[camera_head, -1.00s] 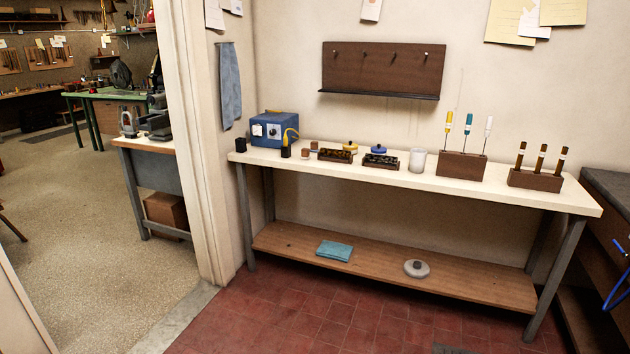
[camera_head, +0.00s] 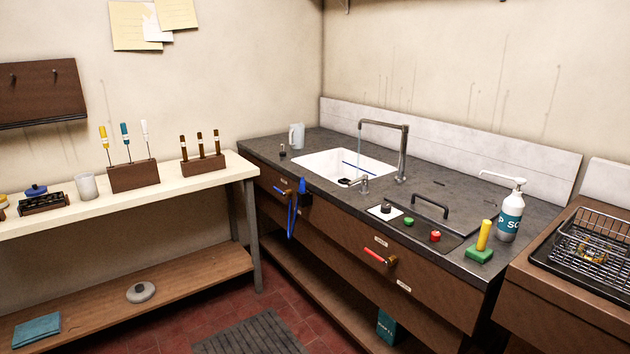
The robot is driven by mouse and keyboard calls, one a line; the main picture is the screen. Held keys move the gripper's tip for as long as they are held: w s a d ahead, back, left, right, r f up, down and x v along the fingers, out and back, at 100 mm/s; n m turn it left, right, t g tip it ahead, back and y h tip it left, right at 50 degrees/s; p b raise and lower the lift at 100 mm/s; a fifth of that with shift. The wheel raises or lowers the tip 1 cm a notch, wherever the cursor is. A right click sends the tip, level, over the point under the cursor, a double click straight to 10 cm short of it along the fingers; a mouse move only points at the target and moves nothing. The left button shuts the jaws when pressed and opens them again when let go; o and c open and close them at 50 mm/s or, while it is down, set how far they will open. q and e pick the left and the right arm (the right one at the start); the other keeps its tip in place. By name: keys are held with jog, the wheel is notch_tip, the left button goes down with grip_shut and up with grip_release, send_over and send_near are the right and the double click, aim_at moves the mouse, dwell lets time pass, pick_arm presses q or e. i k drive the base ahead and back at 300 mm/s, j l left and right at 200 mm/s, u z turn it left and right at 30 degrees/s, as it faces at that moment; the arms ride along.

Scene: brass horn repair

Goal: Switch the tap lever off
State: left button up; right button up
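A grey metal tap (camera_head: 402,150) stands behind the white sink (camera_head: 325,166) on the dark counter, its spout reaching left over the basin. A thin pale streak, which looks like running water, hangs below the spout. A small metal lever-like piece (camera_head: 363,182) stands at the sink's front right edge. On the cabinet front are a red-handled lever (camera_head: 374,255) with a brass-coloured fitting and a dark fitting with a blue hose (camera_head: 291,215). I cannot tell for sure which piece is the tap lever. Neither of my grippers is in view.
The counter also holds a grey jug (camera_head: 297,136), a dark lid-like panel with a handle (camera_head: 430,206), red and green knobs, a yellow-handled green brush (camera_head: 481,243) and a soap bottle (camera_head: 511,212). A grey mat (camera_head: 250,335) lies on the floor before the sink. The white-topped bench (camera_head: 228,168) stands left.

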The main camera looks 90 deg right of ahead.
aim_at(357, 181)
jog(key=z, duration=3.2)
